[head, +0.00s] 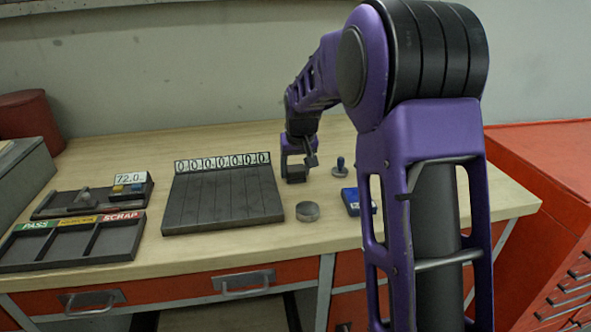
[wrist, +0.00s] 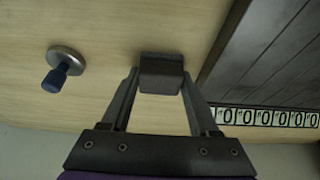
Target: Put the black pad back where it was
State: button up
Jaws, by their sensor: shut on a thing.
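The black pad (wrist: 161,76) is a small dark block between the two fingertips of my gripper (wrist: 160,88) in the wrist view. My gripper is shut on it. In the head view my gripper (head: 298,166) points down over the back of the table, right of the slotted board, and the black pad (head: 296,174) shows as a dark block below it. I cannot tell whether the pad touches the tabletop.
A blue-handled stamp (head: 340,169) stands just right of my gripper. A blue box (head: 351,201) and a round grey tin (head: 307,211) lie nearer the front. A slotted board with number tiles (head: 223,200) and a sorting tray (head: 75,243) are on the left.

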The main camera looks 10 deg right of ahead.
jog(key=shift+f, duration=0.15)
jog(key=o, duration=1.4)
jog(key=shift+o, duration=0.2)
jog(key=shift+r, duration=0.3)
jog(key=p+v, duration=0.1)
jog(key=v, duration=1)
jog(key=shift+s+r, duration=0.2)
jog(key=shift+r, duration=0.15)
